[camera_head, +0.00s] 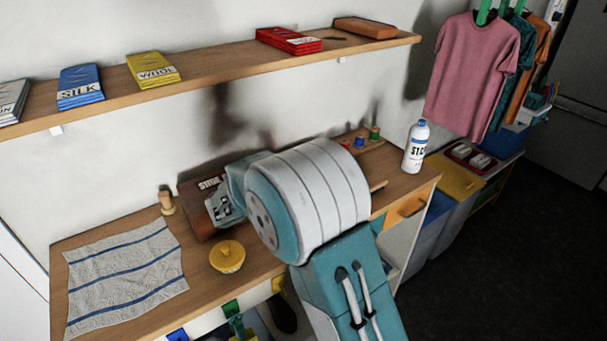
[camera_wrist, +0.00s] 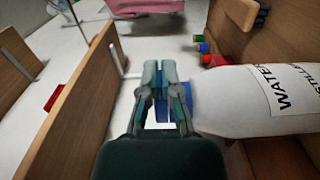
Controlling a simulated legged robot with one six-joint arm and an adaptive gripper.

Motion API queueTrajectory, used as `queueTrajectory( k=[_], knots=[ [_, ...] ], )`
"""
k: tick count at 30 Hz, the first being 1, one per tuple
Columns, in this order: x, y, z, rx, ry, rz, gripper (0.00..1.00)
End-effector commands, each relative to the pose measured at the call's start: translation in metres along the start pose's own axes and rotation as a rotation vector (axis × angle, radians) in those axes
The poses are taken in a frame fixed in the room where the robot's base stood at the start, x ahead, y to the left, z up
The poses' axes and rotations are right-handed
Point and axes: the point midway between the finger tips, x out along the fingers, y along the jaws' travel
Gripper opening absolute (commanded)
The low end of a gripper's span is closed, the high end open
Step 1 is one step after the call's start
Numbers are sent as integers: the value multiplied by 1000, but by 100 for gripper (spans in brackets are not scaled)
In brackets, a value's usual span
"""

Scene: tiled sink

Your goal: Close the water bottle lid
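A white bottle labelled WATER (camera_wrist: 275,98) lies across the right of the wrist view, its neck end pointing left toward my gripper. A blue part, seemingly its lid (camera_wrist: 187,93), shows at that end, partly hidden by my fingers. More blue shows through the gap in the fingers. My gripper (camera_wrist: 161,68) has its fingertips close together, beside the bottle's neck end. Whether it touches the lid I cannot tell.
Another white bottle (camera_head: 415,150) stands right. A shelf (camera_head: 210,68) runs above.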

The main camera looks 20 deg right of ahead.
Motion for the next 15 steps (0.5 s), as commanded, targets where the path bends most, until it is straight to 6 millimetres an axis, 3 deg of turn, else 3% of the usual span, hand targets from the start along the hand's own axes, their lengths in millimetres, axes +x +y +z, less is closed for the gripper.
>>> queueTrajectory(
  k=[6,7,9,15],
  knots=[
    [0,-4,0,-8,2,-6,0],
    [0,-4,0,-8,2,-6,8],
    [0,-4,0,-8,2,-6,39],
    [0,-2,0,-6,1,-4,40]
  ],
)
